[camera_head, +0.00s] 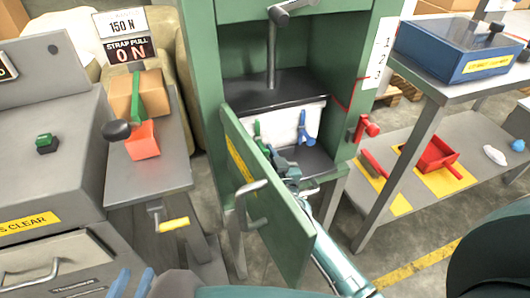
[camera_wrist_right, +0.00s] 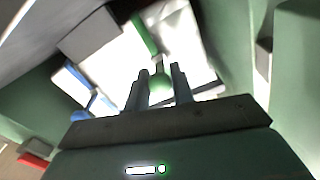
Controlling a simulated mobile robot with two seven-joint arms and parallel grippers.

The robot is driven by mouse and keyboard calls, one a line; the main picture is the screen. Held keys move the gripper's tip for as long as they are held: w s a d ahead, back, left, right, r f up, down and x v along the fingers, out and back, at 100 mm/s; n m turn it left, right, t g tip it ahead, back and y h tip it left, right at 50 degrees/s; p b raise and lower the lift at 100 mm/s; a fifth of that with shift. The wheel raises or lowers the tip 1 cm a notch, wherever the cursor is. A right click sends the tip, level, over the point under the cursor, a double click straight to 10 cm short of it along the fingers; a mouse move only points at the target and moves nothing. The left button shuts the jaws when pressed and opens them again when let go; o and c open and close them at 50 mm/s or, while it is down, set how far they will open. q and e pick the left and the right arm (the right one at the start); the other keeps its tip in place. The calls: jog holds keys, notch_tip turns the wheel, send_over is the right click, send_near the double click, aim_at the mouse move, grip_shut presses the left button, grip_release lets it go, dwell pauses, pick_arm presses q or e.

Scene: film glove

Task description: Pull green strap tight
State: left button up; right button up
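A white bale (camera_head: 290,125) sits inside the green press cabinet (camera_head: 345,45). The green strap (camera_head: 257,131) shows at the bale's left front, with a blue strap (camera_head: 305,129) to its right. My right gripper (camera_head: 277,158) reaches into the cabinet by the green strap. In the right wrist view, the green strap (camera_wrist_right: 144,36) runs down to a rounded green end (camera_wrist_right: 160,84). My left gripper (camera_head: 132,283) shows two separated blue fingers at the bottom left, empty.
The green cabinet door (camera_head: 268,205) hangs open beside my right arm. A grey stand (camera_head: 150,180) at left holds a box (camera_head: 138,95) and an orange part. A red handle (camera_head: 365,128) juts from the cabinet's right side.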

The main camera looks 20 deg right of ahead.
aim_at(266, 155)
grip_shut()
pick_arm(q)
jog(key=shift+f, duration=0.1)
pick_arm(e)
jog(key=shift+s, duration=0.1)
